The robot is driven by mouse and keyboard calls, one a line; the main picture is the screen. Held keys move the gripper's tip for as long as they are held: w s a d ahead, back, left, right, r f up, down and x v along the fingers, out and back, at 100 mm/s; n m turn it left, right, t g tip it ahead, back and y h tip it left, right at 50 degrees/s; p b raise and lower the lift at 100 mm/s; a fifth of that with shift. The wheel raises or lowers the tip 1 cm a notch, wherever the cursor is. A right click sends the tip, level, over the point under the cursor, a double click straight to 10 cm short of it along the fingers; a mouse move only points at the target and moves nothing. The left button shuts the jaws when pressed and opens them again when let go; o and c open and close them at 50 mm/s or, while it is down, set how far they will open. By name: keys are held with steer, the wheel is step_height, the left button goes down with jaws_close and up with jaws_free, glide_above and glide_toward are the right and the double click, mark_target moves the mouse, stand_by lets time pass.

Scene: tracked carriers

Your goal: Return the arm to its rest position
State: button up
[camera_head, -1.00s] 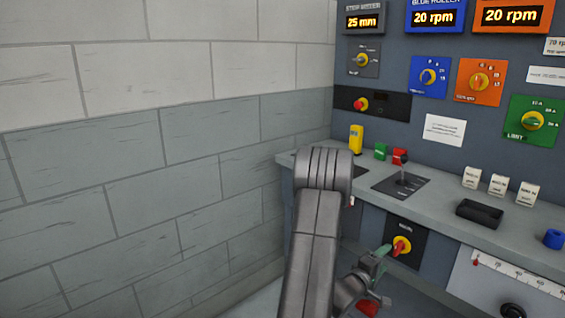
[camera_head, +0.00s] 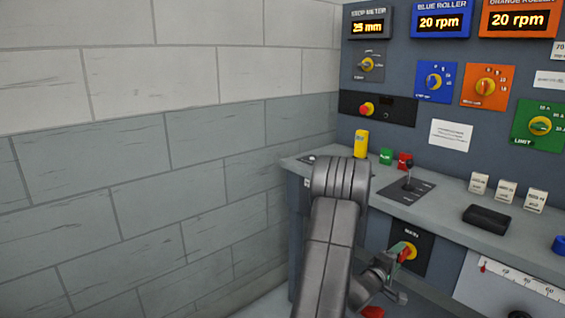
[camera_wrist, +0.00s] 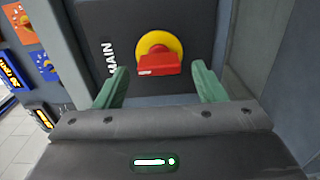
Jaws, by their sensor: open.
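My gripper (camera_wrist: 159,70) is open and empty, its two green fingers spread apart. In the wrist view they point at a main switch with a red handle (camera_wrist: 158,65) on a yellow disc (camera_wrist: 155,42). The handle lies across the picture between the fingertips, and I see no finger touching it. In the head view my gripper (camera_head: 392,257) is small, just left of and in front of the main switch (camera_head: 409,251), partly hidden by my wrist. My arm is bent, with its elbow high near the console's left end.
A panel of knobs and displays rises behind. A block wall (camera_head: 150,180) stands close on the left.

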steer(key=v, duration=1.3)
steer(key=w+d+m+b, duration=0.1)
steer(key=w+d, duration=0.2)
steer(key=w+d+m, duration=0.2)
steer(key=d, duration=0.2)
steer(key=w+d+m+b, duration=0.1)
steer(key=w+d, duration=0.2)
steer(key=shift+w+d+m+b, duration=0.3)
steer(key=shift+w+d+b, duration=0.05)
steer(key=shift+w, duration=0.05)
steer(key=m+b, duration=0.2)
steer(key=m, duration=0.3)
steer(key=shift+b, duration=0.4)
steer(key=m+b, duration=0.2)
steer(key=m, duration=0.1)
steer(key=m+b, duration=0.2)
steer(key=m, duration=0.1)
steer(key=shift+s+d+r, duration=0.1)
steer(key=shift+s, duration=0.05)
steer(key=shift+r+m+b, duration=0.15)
steer(key=shift+m+b, duration=0.7)
steer(key=shift+m, duration=0.35)
